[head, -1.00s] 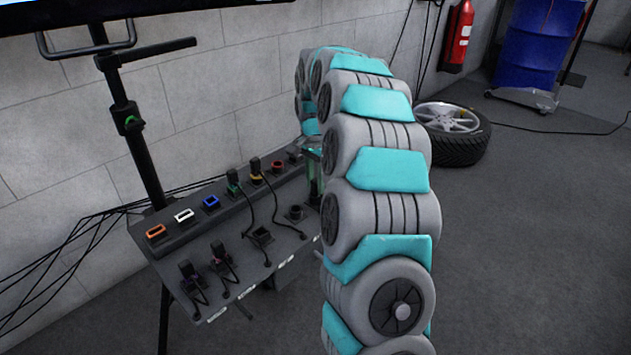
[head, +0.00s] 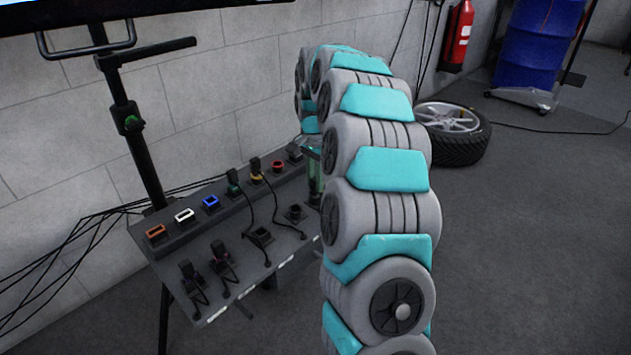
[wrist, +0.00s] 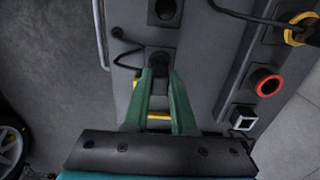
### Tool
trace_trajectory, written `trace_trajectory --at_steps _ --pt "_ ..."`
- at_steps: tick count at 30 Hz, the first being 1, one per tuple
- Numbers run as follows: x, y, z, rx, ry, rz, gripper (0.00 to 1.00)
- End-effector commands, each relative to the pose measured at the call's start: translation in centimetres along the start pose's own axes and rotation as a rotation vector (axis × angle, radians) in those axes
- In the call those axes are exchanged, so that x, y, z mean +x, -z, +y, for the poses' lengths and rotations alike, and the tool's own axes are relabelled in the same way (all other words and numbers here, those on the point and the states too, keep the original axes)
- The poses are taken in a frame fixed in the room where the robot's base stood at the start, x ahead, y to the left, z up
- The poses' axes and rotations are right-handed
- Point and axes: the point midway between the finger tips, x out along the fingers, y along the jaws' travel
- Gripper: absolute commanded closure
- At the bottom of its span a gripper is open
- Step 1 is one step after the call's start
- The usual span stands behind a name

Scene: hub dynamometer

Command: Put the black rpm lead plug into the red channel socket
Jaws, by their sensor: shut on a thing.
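The black rpm lead plug (wrist: 160,61) is between the green fingertips of my gripper (wrist: 160,74) in the wrist view. My gripper is shut on it. The plug is at a dark square holder on the grey panel, and I cannot tell how deep it sits. Its thin black cable loops to the left. The red channel socket (wrist: 266,82) is to the right of my gripper, open and empty. It also shows in the head view (head: 277,167), in the back row. In the head view my arm hides the plug and most of the gripper; part of a green finger (head: 314,172) shows.
A yellow-ringed socket with a plug (wrist: 299,28) and a white-rimmed socket (wrist: 243,119) flank the red one. Orange (head: 156,231), white (head: 184,216) and blue (head: 211,202) sockets are further left in the head view. Two other plugs with cables stand at the panel's front.

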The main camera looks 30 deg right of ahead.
Motion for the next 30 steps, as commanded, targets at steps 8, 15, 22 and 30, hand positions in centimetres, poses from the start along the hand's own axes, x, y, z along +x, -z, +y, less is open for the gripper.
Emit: trace_trajectory --at_steps 8,15,22,30 --pt "-1.1 0.0 0.0 0.000 -0.001 -0.001 1.00" --pt "-1.9 0.0 0.0 0.000 -0.001 0.000 1.00" --pt "-2.8 0.1 0.0 0.000 0.000 0.001 1.00" --pt "-3.8 0.1 0.0 0.000 0.002 0.002 1.00"
